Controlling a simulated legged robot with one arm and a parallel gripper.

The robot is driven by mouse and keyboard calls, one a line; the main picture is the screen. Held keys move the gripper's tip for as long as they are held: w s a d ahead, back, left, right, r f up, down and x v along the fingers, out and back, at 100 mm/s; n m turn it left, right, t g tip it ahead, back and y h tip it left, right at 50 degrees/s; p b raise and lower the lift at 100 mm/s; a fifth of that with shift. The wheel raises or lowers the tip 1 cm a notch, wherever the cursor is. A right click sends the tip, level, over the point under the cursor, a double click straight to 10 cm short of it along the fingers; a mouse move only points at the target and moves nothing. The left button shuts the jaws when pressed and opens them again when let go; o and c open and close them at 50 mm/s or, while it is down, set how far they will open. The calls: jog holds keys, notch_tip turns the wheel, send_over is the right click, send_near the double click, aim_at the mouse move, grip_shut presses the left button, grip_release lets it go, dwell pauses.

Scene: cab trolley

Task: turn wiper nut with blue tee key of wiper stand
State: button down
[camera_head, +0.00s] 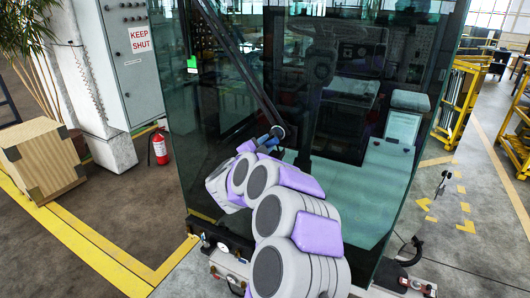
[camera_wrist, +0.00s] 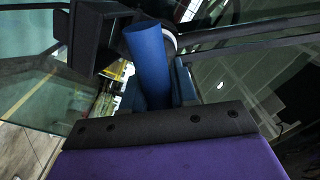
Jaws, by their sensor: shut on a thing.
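My gripper (camera_head: 266,143) is at the cab's front glass, near the lower end of the black wiper arm (camera_head: 240,65). In the wrist view my gripper (camera_wrist: 160,88) is shut on the blue tee key (camera_wrist: 147,50), whose thick blue round bar stands between the fingers. A dark block (camera_wrist: 92,38) is at the upper left of the bar, and a pale, rounded part shows just behind its top. The wiper nut is hidden, and I cannot tell whether the key sits on it.
The cab's large glass (camera_head: 225,125) rises right in front of my arm. A wooden crate (camera_head: 42,160), a red fire extinguisher (camera_head: 160,149) and a grey cabinet (camera_head: 133,65) stand at left. Yellow racks (camera_head: 462,100) stand at right. Floor at lower left is clear.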

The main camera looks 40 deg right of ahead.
jog(key=shift+f+m+b, duration=0.15)
jog(key=shift+m+b, duration=0.35)
jog(key=shift+b, duration=0.05)
jog(key=shift+b, duration=0.35)
